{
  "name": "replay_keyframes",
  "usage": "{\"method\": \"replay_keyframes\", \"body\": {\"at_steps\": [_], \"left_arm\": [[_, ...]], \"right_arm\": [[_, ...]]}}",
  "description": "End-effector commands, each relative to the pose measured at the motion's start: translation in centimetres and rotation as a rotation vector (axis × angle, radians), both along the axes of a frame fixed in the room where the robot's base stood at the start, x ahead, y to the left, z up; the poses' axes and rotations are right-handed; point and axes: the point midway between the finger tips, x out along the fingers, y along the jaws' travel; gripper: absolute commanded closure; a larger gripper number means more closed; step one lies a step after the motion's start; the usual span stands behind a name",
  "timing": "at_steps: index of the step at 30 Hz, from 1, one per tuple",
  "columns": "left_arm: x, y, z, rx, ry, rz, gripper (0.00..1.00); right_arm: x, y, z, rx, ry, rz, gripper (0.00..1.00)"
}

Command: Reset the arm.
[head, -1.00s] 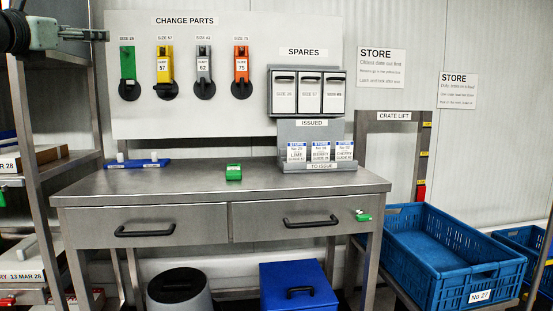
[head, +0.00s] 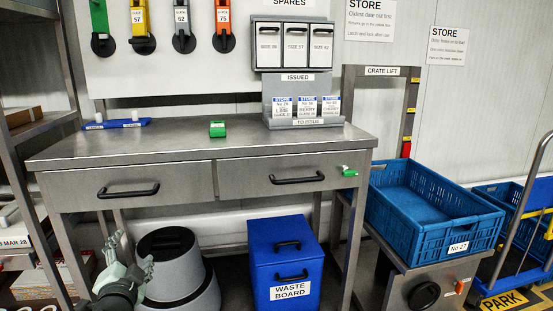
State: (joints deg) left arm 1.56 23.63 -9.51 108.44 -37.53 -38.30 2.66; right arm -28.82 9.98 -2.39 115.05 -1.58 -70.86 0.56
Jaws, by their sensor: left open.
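My left gripper (head: 128,262) is at the lower left, low in front of the bench, its grey-green fingers pointing up and spread apart. It is open, with nothing seen between the fingers. It overlaps the grey round bin (head: 180,275) in the picture; whether they touch I cannot tell. My right gripper is out of view.
The steel bench (head: 120,153) has two closed drawers and carries a small green block (head: 217,129) and a blue strip (head: 115,124). A blue waste board bin (head: 288,250) stands below. A blue crate (head: 430,225) is at the right, shelving (head: 25,130) at the left.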

Motion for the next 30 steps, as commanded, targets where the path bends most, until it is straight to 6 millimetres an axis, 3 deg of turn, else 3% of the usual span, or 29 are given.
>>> {"method": "replay_keyframes", "body": {"at_steps": [1,6,9,13,18,21,30], "left_arm": [[-2.0,0.1,-3.8,-0.076,0.081,0.035,0.28],[-9.5,-0.3,-14.6,-0.305,0.345,0.152,0.28],[-14.8,-1.2,-20.0,-0.426,0.506,0.218,0.28],[-22.1,-3.1,-25.5,-0.565,0.704,0.296,0.28],[-29.3,-5.5,-29.3,-0.689,0.890,0.365,0.28],[-31.6,-6.3,-30.2,-0.728,0.949,0.385,0.28],[-32.6,-6.7,-30.6,-0.742,0.974,0.393,0.28]], "right_arm": [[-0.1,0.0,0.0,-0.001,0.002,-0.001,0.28],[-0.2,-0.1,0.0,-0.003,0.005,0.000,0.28],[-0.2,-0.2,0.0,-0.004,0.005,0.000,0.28],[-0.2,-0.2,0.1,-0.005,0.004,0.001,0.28],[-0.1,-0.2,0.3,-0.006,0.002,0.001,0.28],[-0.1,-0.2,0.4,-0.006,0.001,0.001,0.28],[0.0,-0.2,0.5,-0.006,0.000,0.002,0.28]]}}
